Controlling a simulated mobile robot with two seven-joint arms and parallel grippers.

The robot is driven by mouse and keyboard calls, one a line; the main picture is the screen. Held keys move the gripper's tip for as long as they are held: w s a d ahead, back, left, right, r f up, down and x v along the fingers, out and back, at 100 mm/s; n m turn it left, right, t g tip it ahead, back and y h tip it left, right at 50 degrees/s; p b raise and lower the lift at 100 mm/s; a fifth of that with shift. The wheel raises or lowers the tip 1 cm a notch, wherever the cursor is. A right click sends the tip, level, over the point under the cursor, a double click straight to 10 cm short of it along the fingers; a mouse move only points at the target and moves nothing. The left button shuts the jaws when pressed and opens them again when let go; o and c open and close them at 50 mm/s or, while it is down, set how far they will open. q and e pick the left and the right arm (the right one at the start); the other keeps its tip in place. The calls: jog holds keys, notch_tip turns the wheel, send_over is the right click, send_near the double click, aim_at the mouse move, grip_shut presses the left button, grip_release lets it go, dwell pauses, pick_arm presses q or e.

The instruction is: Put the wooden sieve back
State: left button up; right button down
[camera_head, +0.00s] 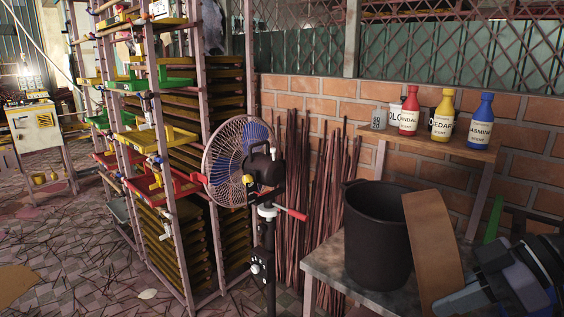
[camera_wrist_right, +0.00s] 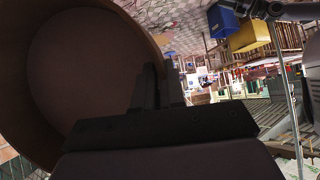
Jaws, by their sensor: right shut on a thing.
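The wooden sieve (camera_head: 434,252) shows as a tan, upright curved band just right of the black bucket, in front of the table. My right gripper (camera_head: 468,296) comes in from the lower right and is shut on the sieve's rim; the exact grip is partly hidden. In the right wrist view the sieve (camera_wrist_right: 82,72) fills the left side as a round, dark disc with a brown rim. The dark fingers of my right gripper (camera_wrist_right: 162,88) meet its rim there. My left gripper is not in view.
A black bucket (camera_head: 376,240) stands on a grey table (camera_head: 326,264). Behind is a wooden shelf (camera_head: 400,136) with red (camera_head: 409,112), yellow (camera_head: 442,115) and blue (camera_head: 480,122) bottles. A fan (camera_head: 238,160) and tray racks (camera_head: 205,150) stand left. Floor at far left is open.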

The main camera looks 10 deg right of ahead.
jog(key=w+a+f+m+t+h, duration=0.1)
jog(key=w+a+f+m, duration=0.1)
jog(key=w+a+f, duration=0.2)
jog(key=a+f, duration=0.3)
jog(key=a, duration=0.1)
jog(key=shift+f+t, duration=0.3)
jog(key=shift+f, duration=0.05)
